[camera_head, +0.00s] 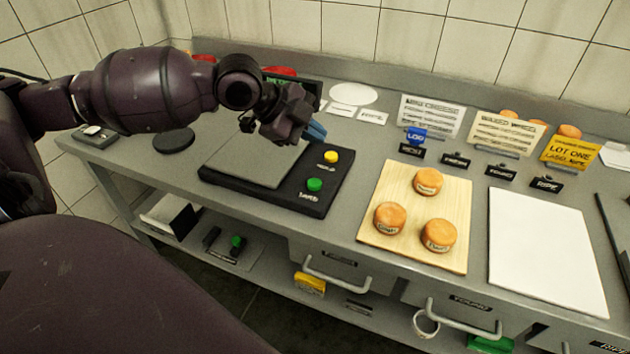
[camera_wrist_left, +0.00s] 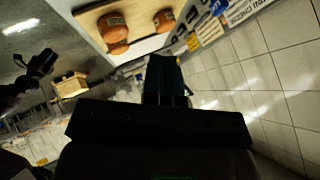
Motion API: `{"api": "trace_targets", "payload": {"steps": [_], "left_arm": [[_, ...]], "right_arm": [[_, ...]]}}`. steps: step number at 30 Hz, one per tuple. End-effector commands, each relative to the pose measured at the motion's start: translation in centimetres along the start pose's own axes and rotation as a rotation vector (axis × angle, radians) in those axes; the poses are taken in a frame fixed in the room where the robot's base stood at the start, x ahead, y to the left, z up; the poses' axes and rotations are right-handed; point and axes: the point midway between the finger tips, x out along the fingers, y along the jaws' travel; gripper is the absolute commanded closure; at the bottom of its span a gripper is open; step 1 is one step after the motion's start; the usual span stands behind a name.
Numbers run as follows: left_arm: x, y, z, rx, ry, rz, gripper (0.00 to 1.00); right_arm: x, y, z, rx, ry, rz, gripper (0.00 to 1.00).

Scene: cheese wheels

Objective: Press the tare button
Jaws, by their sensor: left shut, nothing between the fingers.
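A black scale with a grey weighing plate (camera_head: 243,160) stands on the counter. Its right-hand panel carries a yellow button (camera_head: 331,157) and a green button (camera_head: 314,184), each with a small label too blurred to read surely. My left gripper (camera_head: 316,131) is shut and empty, its blue fingertips above and behind the yellow button, apart from it. The shut fingers also show in the left wrist view (camera_wrist_left: 165,75), where neither button shows. A dark shape at the left of that view looks like my right gripper (camera_wrist_left: 40,65); its jaws are unclear.
A wooden board (camera_head: 451,204) with three orange cheese wheels stands right of the scale, then a white sheet (camera_head: 540,250). Upright cards (camera_head: 430,116) and small black labels line the back. A dark display (camera_head: 300,88) stands behind my left gripper. Drawers are below.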

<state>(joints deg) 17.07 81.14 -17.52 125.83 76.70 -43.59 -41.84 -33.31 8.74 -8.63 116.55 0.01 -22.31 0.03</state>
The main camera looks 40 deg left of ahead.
Motion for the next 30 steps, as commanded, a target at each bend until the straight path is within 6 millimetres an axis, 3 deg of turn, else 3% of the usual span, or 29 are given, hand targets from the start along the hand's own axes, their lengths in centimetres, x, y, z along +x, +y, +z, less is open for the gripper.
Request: {"api": "trace_targets", "payload": {"steps": [12,30], "left_arm": [[2.7,1.9,1.9,-0.006,-0.002,0.008,1.0],[6.0,4.3,4.4,-0.001,0.0,-0.001,1.0]], "right_arm": [[1.2,-0.5,2.2,0.001,-0.03,-0.006,0.57],[2.2,-1.0,2.4,0.0,-0.029,-0.015,0.57]]}}
